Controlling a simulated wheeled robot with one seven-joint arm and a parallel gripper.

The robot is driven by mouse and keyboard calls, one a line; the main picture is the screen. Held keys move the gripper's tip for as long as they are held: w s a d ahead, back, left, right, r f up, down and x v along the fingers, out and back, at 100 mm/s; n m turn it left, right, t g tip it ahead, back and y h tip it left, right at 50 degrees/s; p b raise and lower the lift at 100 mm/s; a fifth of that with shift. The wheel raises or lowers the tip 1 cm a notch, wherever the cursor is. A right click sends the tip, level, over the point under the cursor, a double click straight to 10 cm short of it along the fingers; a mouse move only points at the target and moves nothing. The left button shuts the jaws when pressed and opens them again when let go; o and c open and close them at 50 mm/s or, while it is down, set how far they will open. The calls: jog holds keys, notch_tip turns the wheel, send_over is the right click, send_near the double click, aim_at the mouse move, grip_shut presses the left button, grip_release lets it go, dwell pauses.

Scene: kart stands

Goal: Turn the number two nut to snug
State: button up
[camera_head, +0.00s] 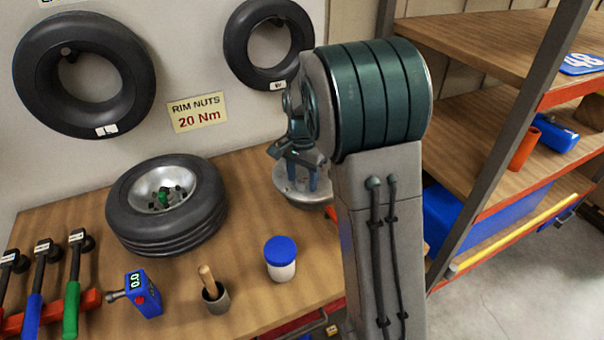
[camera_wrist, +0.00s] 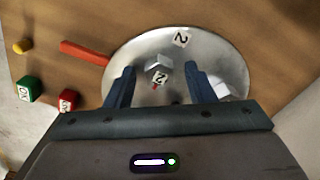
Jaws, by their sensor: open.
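In the wrist view, a silver block-shaped nut (camera_wrist: 159,64) stands on a round metal plate (camera_wrist: 228,60). A tag reading 2 (camera_wrist: 159,77) is beside it, and another tag reading 2 (camera_wrist: 181,38) lies near the plate's far edge. My gripper (camera_wrist: 160,72) is open, with one blue finger on each side of the nut and a gap to both. A second pale metal piece (camera_wrist: 219,88) shows partly behind the right finger. In the head view, my gripper (camera_head: 302,182) points down over the same plate (camera_head: 283,190); my arm hides part of that area.
A red-orange bar (camera_wrist: 85,52) sticks out from the plate's left side. Green (camera_wrist: 29,89) and red (camera_wrist: 67,100) marked blocks are near. A tyre (camera_head: 165,232), a blue-lidded jar (camera_head: 281,269), a cup (camera_head: 216,299), a blue gauge (camera_head: 144,292) and several wrenches (camera_head: 73,290) occupy the bench.

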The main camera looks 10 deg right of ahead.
aim_at(302, 180)
notch_tip(302, 180, up, 14)
dwell(0.5)
jog(key=s+f+n+t, duration=0.1)
jog(key=s+f+n, duration=0.1)
jog(key=s, duration=0.6)
jog(key=s+f+n+t, duration=0.1)
jog(key=s+f+n, duration=0.2)
jog(key=s, duration=0.5)
jog(key=s+f+n+t, duration=0.1)
jog(key=s+f+n, duration=0.1)
jog(key=s+n, duration=0.3)
jog(key=s, duration=0.3)
jog(key=shift+a+f, duration=0.15)
jog(key=shift+f, duration=0.1)
jog(key=shift+c, duration=1.4)
jog(key=shift+s, duration=0.15)
